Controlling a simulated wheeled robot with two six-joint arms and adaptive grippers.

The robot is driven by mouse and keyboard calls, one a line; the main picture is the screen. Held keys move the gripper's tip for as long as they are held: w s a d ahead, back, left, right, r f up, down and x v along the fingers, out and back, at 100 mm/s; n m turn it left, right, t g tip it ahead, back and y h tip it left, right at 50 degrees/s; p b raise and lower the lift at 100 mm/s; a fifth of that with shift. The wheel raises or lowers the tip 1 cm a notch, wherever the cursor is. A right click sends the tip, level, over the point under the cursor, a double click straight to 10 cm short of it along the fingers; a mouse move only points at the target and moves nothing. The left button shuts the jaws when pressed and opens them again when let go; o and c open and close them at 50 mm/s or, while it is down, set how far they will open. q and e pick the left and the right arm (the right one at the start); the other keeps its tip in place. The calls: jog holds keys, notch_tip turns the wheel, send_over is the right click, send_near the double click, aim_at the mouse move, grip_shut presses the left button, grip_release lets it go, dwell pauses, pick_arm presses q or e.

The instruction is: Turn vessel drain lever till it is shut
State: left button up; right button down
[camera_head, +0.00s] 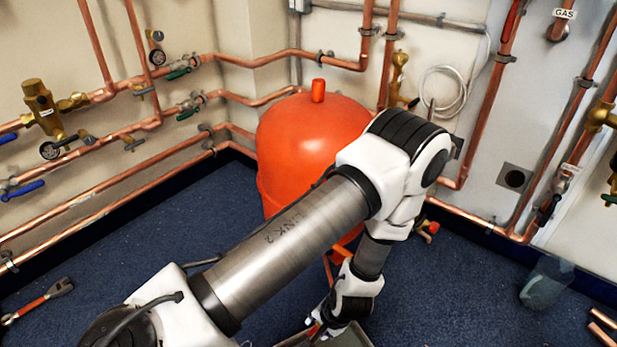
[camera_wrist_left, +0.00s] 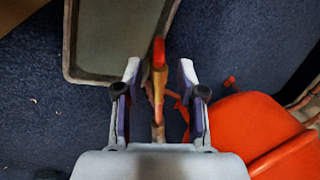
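The orange vessel (camera_head: 300,140) stands in the back corner in the head view; its side shows at the right in the left wrist view (camera_wrist_left: 245,125). The drain lever (camera_wrist_left: 159,52) has a red grip and sits on a copper-coloured pipe with a brass fitting (camera_wrist_left: 158,105). My left gripper (camera_wrist_left: 160,72) is open around the lever, one finger on each side, with a visible gap to both. In the head view the left gripper (camera_head: 322,328) is low in front of the vessel, and my arm hides much there. The right gripper is out of view.
A grey tray (camera_wrist_left: 68,40) lies on the blue floor beside the lever. Copper pipes with valves (camera_head: 185,105) run along the walls. A wrench with red handle (camera_head: 40,300) lies at left, and a translucent container (camera_head: 547,283) at right.

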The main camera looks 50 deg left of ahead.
aim_at(313, 331)
pick_arm(q)
jog(key=shift+w+d, duration=0.1)
jog(key=shift+w, duration=0.2)
jog(key=b+x, duration=0.5)
jog(key=x, duration=0.2)
jog(key=shift+s+f, duration=0.1)
jog(key=shift+f, duration=0.25)
jog(key=shift+r, duration=0.1)
grip_shut()
